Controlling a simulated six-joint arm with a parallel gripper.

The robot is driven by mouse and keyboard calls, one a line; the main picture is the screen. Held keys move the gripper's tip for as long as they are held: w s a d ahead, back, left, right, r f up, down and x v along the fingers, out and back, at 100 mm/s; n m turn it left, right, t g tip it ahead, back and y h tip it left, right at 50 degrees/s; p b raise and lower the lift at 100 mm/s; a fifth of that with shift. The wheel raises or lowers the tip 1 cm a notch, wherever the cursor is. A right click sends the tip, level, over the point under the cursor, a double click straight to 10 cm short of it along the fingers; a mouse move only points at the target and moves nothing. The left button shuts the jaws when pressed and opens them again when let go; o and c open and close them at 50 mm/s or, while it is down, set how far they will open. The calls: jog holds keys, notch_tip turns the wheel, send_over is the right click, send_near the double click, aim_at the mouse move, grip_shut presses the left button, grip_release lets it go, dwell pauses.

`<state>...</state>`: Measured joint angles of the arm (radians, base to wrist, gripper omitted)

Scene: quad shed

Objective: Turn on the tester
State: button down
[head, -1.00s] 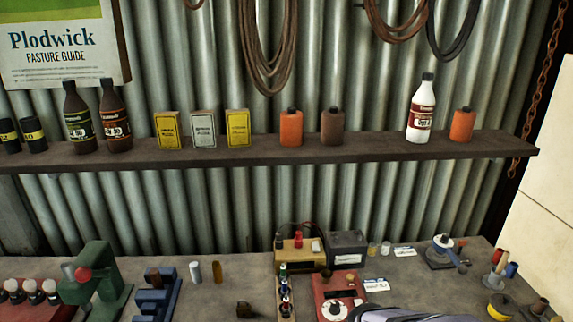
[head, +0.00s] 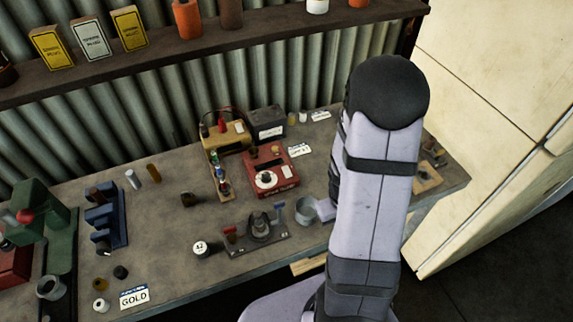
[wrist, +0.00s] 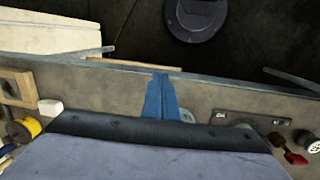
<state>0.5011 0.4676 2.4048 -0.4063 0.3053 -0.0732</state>
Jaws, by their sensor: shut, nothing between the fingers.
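A red box with a white round dial (head: 266,180), apparently the tester, sits on the bench left of my arm in the head view. A white tag lies beside it. I cannot tell from the dial whether it is on. It does not show in the wrist view. My gripper's blue fingers (wrist: 160,98) are together and empty in the wrist view, over the bench near its front edge. In the head view my arm hides the fingers.
A tan box with red and black posts (head: 226,137) and a dark battery-like box (head: 267,124) stand behind the red box. A lever plate (head: 257,232) and a grey cup (head: 305,210) lie in front. A white-capped jar (head: 200,248) stands left. Bare bench lies at mid-left.

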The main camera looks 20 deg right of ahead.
jog(key=w+n+t, duration=0.1)
jog(key=w, duration=0.1)
jog(key=w+d+n+t, duration=0.1)
jog(key=w, duration=0.2)
jog(key=w+n+t, duration=0.1)
jog(key=w, duration=0.1)
jog(key=shift+w+d+f, duration=0.15)
jog(key=shift+w, duration=0.2)
jog(key=w+r+n+t, duration=0.2)
jog(key=w+n+t, duration=0.1)
jog(key=w, duration=0.4)
notch_tip(320, 180, up, 8)
jog(key=n+t+y, duration=0.3)
jog(key=n+t, duration=0.2)
jog(key=n, duration=0.1)
send_over(289, 174)
jog(key=s, duration=0.1)
jog(key=shift+s, duration=0.25)
jog(key=shift+f, duration=0.1)
jog(key=f+b, duration=0.2)
jog(key=f, duration=0.1)
jog(key=w+f+b, duration=0.1)
jog(key=f+b, duration=0.1)
jog(key=b, duration=0.1)
jog(key=f+b, duration=0.3)
jog(key=shift+w+f, duration=0.15)
jog(key=shift+f, duration=0.15)
jog(key=shift+f, duration=0.1)
jog(key=shift+f+b, duration=0.3)
jog(key=shift+b, duration=0.05)
